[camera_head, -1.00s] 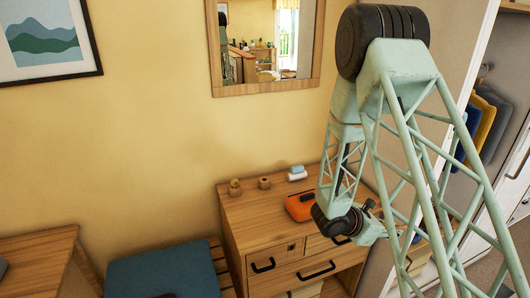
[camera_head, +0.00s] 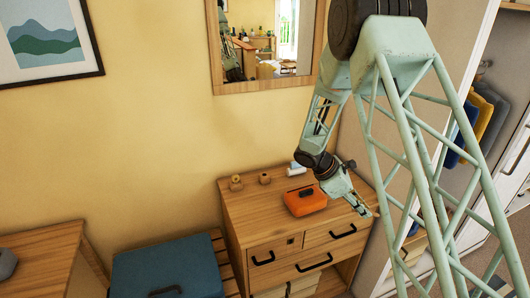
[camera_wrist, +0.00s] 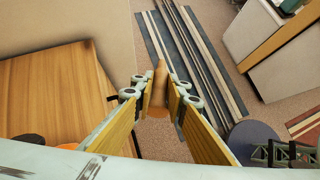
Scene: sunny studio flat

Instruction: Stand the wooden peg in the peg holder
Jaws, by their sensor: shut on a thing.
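My gripper (camera_head: 366,208) is beyond the right end of the dresser and points down and to the right. In the wrist view my gripper (camera_wrist: 159,88) is shut on the wooden peg (camera_wrist: 157,98), a reddish-brown piece between the two finger pads, with floor beyond it. Its lower end is partly hidden by the fingers. On the dresser's back left stand two small wooden pieces: a short round block with a dark top (camera_head: 265,178) and a knobbed one (camera_head: 236,183). The round block looks like the peg holder, but I cannot tell for sure.
An orange case (camera_head: 305,201) lies on the wooden dresser (camera_head: 245,211), with a white and blue item (camera_head: 296,169) behind it. A mirror (camera_head: 262,88) hangs above. The dresser's front left top is clear.

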